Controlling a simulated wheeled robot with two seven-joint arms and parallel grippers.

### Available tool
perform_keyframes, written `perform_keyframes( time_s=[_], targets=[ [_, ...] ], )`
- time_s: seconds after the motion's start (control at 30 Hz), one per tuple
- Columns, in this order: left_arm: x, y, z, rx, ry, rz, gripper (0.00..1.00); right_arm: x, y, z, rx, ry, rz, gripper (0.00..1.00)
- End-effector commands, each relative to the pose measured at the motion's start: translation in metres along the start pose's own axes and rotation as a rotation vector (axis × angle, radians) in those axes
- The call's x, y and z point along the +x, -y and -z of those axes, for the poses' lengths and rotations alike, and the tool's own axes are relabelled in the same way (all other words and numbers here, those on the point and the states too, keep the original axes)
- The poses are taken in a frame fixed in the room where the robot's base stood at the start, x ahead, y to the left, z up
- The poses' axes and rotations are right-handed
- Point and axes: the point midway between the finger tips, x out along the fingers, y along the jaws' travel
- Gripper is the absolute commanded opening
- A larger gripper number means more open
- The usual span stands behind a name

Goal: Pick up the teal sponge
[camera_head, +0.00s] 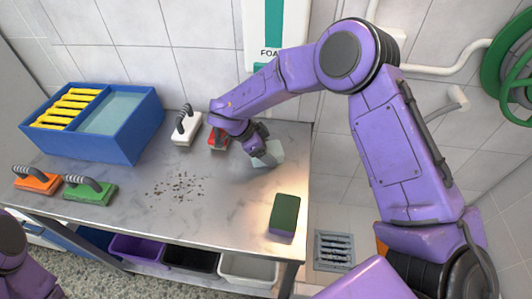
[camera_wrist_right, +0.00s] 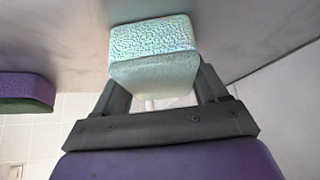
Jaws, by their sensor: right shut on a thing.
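The pale teal sponge (camera_head: 272,154) is at the back right of the grey table (camera_head: 235,215), partly hidden by my right gripper (camera_head: 262,149). In the right wrist view the sponge (camera_wrist_right: 153,48) sits between the two dark fingers of my right gripper (camera_wrist_right: 155,84), which is shut on it. I cannot tell whether the sponge touches the table or is slightly above it. Part of my left arm shows at the bottom left of the head view, but its gripper is out of view.
A green and purple sponge (camera_head: 285,215) lies near the table's right edge. A blue tub (camera_head: 108,147) stands at the back left. Orange (camera_head: 37,184), green (camera_head: 90,193), white (camera_head: 186,129) and red (camera_head: 217,140) brushes stand around. Dark specks (camera_head: 178,187) lie mid-table.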

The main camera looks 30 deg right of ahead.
Motion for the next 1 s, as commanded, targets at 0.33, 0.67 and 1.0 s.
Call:
perform_keyframes(
  time_s=[0.33,0.67,1.0],
  targets=[
    [0.006,-0.001,-0.002,0.000,0.000,0.000,0.00,-0.011,0.001,0.007,0.001,0.001,0.001,0.45],
    [0.024,-0.002,-0.010,0.000,0.000,0.000,0.00,-0.049,0.001,-0.018,-0.002,-0.001,0.003,0.45],
    [0.043,-0.004,-0.018,0.000,0.000,0.000,0.00,-0.098,-0.001,-0.094,-0.002,0.000,0.001,0.45]
  ],
)
